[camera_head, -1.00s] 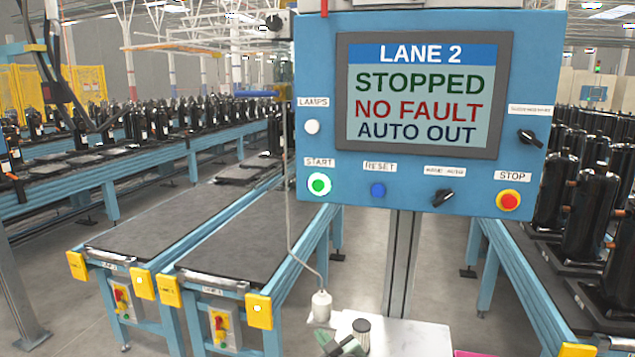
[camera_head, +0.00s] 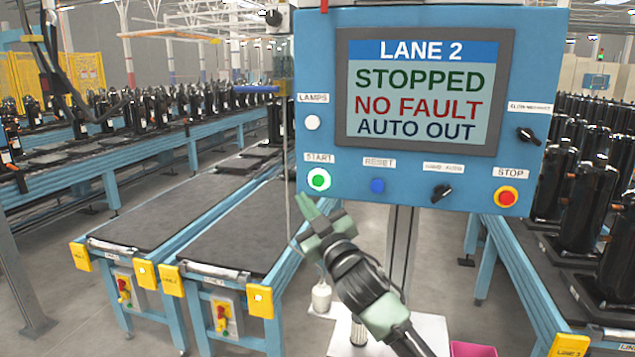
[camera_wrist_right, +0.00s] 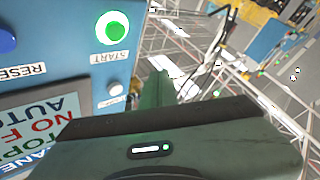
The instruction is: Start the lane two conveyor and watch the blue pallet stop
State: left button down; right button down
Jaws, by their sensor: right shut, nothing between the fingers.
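The blue control panel (camera_head: 310,240) stands in front of me; its screen (camera_head: 424,92) reads LANE 2, STOPPED, NO FAULT, AUTO OUT. The green START button (camera_head: 318,179) sits at the panel's lower left, with the blue RESET button (camera_head: 377,186) and the red STOP button (camera_head: 505,197) to its right. My right gripper (camera_head: 306,207) is shut and empty, its tip just below START in the head view. In the right wrist view, START (camera_wrist_right: 112,28) shows left of the fingers (camera_wrist_right: 158,88), apart from them. My left gripper is out of view.
Two conveyor lanes (camera_head: 225,230) with yellow end caps run back at the left. Black compressors (camera_head: 590,205) stand on a conveyor at the right. A white stand (camera_head: 430,335) with a small bottle (camera_head: 321,296) is below the panel, and a pink bin (camera_head: 472,349) lies beside it.

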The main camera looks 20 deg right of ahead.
aim_at(318, 181)
jog(key=shift+w+d+b, duration=0.2)
jog(key=shift+w+d, duration=0.6)
jog(key=shift+w, duration=0.4)
jog(key=shift+w+d+b, duration=0.15)
jog(key=shift+w+d, duration=0.7)
jog(key=shift+w, duration=0.4)
jog(key=shift+w+d+b, duration=0.2)
jog(key=shift+w+d, duration=0.6)
jog(key=shift+w, duration=0.4)
jog(key=shift+w+d, duration=0.1)
jog(key=shift+w+d, duration=0.15)
jog(key=shift+w, duration=0.1)
